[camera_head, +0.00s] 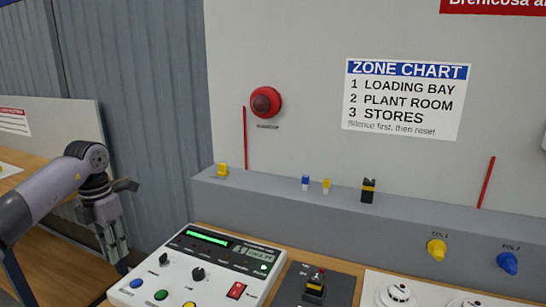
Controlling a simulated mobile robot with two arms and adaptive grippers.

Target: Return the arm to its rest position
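My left arm (45,195) comes in from the left edge. It is bent at a dark joint, and my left gripper (118,258) hangs with its fingers pointing down. The gripper is just left of the white control panel (165,292). I see nothing held in it, but the fingers overlap at this angle and I cannot tell whether they are open or shut. My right arm and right gripper are not in view.
A grey ledge (270,198) carries small yellow, blue and black parts. A red beacon (265,102) is on the wall.

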